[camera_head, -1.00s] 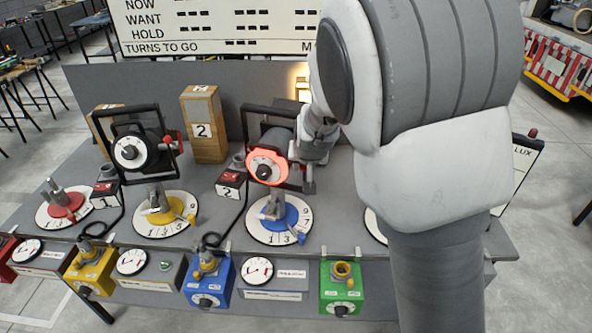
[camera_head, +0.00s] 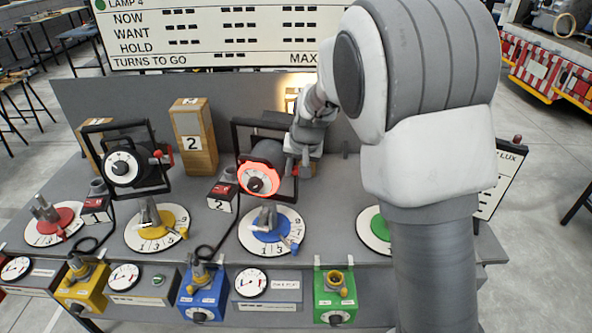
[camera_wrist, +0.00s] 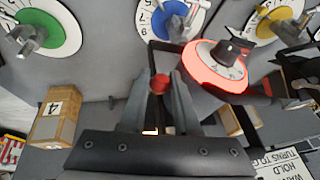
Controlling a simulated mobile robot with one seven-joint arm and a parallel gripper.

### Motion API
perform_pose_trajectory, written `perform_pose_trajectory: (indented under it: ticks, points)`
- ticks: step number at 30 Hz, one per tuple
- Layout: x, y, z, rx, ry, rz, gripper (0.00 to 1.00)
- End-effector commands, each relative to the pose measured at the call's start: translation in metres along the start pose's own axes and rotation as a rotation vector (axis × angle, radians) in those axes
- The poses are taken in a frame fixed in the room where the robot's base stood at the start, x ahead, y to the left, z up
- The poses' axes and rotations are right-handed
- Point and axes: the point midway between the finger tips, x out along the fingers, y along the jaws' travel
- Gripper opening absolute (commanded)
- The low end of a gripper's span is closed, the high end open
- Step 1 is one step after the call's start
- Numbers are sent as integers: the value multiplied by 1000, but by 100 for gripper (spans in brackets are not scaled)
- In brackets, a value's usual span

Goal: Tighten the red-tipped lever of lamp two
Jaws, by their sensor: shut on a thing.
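Lamp two (camera_head: 266,158) is a dark round lamp in a black frame yoke, with a glowing red-orange ring and a dial on its near side. It also shows in the wrist view (camera_wrist: 217,66). My gripper (camera_head: 297,168) is at the right side of the yoke. In the wrist view, my gripper's two fingers (camera_wrist: 161,90) are closed around the red tip (camera_wrist: 159,84) of the lever. The rest of the lever is mostly hidden by the fingers.
Lamp one (camera_head: 124,167) stands to the left, with its own red-tipped lever (camera_head: 157,155). A wooden block marked 2 (camera_head: 194,143) stands behind. Coloured dials, including a blue one (camera_head: 270,222), lie in front. A wooden block marked 4 (camera_wrist: 53,115) shows in the wrist view.

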Motion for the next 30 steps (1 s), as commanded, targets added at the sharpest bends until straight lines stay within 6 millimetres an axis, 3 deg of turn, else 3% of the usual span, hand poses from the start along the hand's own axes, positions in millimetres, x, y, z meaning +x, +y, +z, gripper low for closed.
perform_pose_trajectory:
  ticks: [2, 3, 8, 20, 25, 30]
  points:
    - [1, 1, 1, 1, -3, 1, 0]
    - [1, 1, 1, 1, -3, 2, 32]
    - [1, 0, 1, 0, -2, 1, 60]
    - [-6, 0, 0, 0, 1, -1, 60]
    - [-32, -1, 0, -1, 4, -2, 60]
    - [-71, -1, 0, -1, 5, -3, 60]
